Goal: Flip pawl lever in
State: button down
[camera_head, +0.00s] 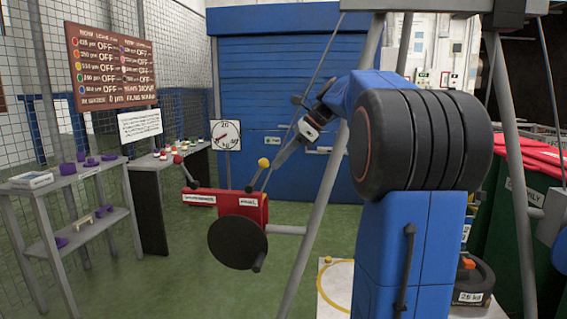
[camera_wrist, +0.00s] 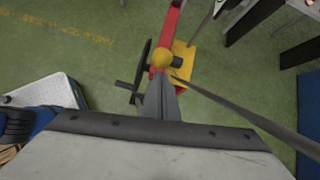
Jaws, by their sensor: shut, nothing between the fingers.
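The pawl lever (camera_head: 258,178) stands on the right of a red winch box (camera_head: 240,204), above a label reading PAWL, and tilts up to the right. Its yellow knob (camera_head: 263,162) also shows in the wrist view (camera_wrist: 162,57). My gripper (camera_head: 278,162) is shut and empty, pointing down beside the knob. In the wrist view the closed fingertips (camera_wrist: 161,80) sit right at the knob's near side; I cannot tell whether they touch it. The lever's shaft is mostly hidden in the wrist view.
A second lever with a red knob (camera_head: 178,159) stands at the box's left end. A dark disc (camera_head: 237,243) with a crank handle (camera_head: 259,262) fronts the box. A grey frame leg (camera_head: 318,208) and a thin cable (camera_head: 318,75) run close to my arm. Shelves (camera_head: 90,205) stand left.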

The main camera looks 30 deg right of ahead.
dwell(0.3)
jog(key=shift+w+a+r+g+h, duration=1.1)
jog(key=shift+w+a+r+h, duration=0.1)
jog(key=shift+a+h, duration=0.1)
jog(key=shift+w+a+r, duration=0.15)
jog(key=shift+a+r, duration=0.05)
jog(key=w+a, duration=0.6)
jog(key=a, duration=0.1)
jog(key=shift+w+r, duration=0.2)
jog(key=shift+r, duration=0.1)
jog(key=shift+a+f, duration=0.1)
jog(key=shift+a, duration=0.1)
jog(key=shift+d, duration=0.1)
